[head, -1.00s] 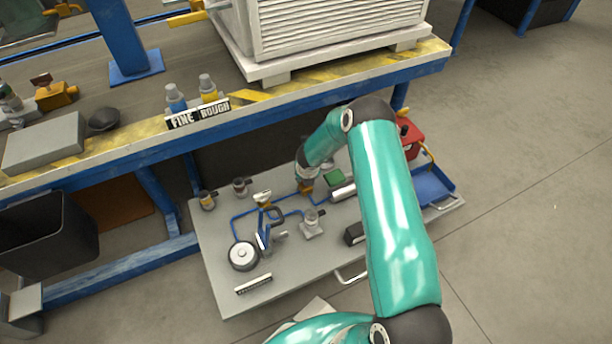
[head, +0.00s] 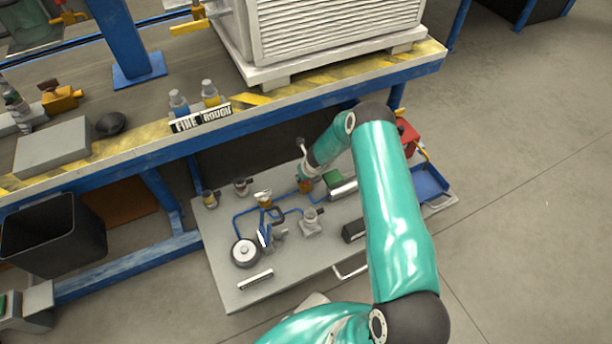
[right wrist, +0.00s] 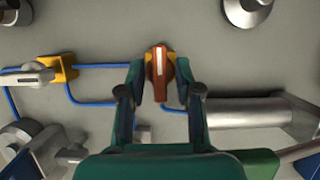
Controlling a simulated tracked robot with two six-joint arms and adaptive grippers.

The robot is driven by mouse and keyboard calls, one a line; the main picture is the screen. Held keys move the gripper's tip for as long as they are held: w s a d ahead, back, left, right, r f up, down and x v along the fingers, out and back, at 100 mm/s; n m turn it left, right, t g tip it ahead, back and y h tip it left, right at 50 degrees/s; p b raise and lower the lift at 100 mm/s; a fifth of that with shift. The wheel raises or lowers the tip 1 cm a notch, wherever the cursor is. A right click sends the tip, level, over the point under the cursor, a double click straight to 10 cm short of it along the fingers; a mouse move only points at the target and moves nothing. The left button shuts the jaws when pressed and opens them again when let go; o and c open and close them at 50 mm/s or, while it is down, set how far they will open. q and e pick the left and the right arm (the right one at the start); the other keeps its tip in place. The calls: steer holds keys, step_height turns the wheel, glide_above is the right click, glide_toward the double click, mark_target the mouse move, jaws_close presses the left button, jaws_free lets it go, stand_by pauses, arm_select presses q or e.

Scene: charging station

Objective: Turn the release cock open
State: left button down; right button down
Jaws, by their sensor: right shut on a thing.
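In the right wrist view, an orange cock handle (right wrist: 160,75) with a white stripe sits on a yellow body (right wrist: 151,62) fixed to the grey panel. The stripe runs up and down in the picture, across the blue line at its left. My right gripper (right wrist: 161,88) is shut on this handle, one finger on each side. In the head view, my right gripper (head: 305,182) reaches down to the yellow body at the back of the panel (head: 240,291); the handle is hidden there. My left gripper is not in view.
A second yellow valve (right wrist: 60,68) with a pale lever stands to the left. A metal cylinder (right wrist: 245,112) lies close on the right. A round gauge (head: 245,252) and a grey fitting (head: 311,222) stand on the panel. The workbench edge (head: 300,90) is behind.

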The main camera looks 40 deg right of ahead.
steer(key=c, duration=1.2)
jaws_free()
steer(key=shift+o, duration=0.2)
steer(key=v, duration=1.2)
